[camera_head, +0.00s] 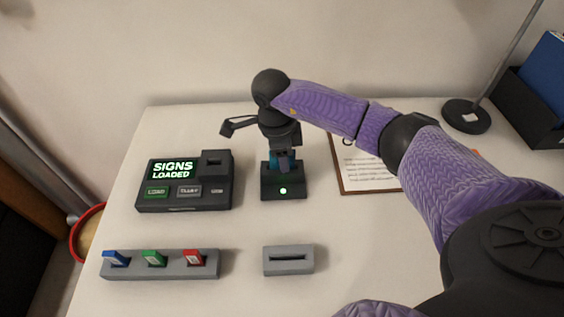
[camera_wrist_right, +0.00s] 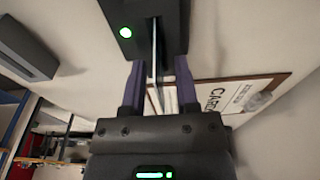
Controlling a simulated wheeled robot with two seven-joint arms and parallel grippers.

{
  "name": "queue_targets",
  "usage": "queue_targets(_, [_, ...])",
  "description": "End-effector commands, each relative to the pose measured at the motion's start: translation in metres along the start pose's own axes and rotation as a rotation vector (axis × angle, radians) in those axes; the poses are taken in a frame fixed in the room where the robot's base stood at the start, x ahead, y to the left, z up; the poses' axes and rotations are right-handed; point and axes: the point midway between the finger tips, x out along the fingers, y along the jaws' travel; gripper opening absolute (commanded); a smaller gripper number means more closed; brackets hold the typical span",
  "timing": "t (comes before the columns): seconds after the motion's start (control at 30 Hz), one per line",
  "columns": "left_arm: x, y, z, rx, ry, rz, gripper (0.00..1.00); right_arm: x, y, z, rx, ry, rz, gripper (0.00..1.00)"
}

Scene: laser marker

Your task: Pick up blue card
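A blue card (camera_head: 115,257) stands in the left slot of a grey rack (camera_head: 133,272) at the front left, with a green card (camera_head: 153,257) and a red card (camera_head: 194,257) beside it. My right gripper (camera_head: 284,163) points down over a small black slotted device (camera_head: 284,188) with a lit green light. In the right wrist view, its fingers (camera_wrist_right: 160,85) stand apart on either side of a thin card (camera_wrist_right: 154,55), seen edge-on in the device (camera_wrist_right: 127,15). That card looks bluish in the head view, mostly hidden by my gripper. My left gripper is not in view.
A black control box (camera_head: 187,201) reading "SIGNS LOADED" stands left of the device. An empty grey slotted block (camera_head: 288,262) lies in front. A clipboard (camera_head: 365,180) lies under my right arm, and a lamp base (camera_head: 466,116) stands at the back right.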

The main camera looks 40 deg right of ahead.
Motion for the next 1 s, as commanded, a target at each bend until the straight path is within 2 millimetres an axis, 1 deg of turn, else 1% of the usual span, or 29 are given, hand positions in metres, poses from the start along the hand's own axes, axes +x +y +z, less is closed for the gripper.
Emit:
queue_targets(0.03, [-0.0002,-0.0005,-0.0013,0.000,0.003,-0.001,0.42,-0.0003,0.0000,0.0001,0.000,0.000,0.000,0.25])
queue_targets(0.13, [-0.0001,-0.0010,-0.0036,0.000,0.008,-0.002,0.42,-0.0004,0.0001,0.0001,0.000,0.000,0.000,0.04])
queue_targets(0.17, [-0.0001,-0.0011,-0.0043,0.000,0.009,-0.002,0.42,-0.0004,0.0001,0.0002,0.000,0.000,0.000,0.00])
queue_targets(0.47, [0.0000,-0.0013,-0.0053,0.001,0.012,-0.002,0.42,-0.0004,0.0002,0.0002,-0.001,0.000,0.000,0.00])
queue_targets(0.83, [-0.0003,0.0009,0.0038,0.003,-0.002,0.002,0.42,-0.0003,0.0002,0.0002,-0.001,0.000,0.000,0.00])
queue_targets(1.0, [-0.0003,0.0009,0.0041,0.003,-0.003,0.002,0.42,-0.0003,0.0002,0.0002,-0.001,0.000,0.001,0.00])
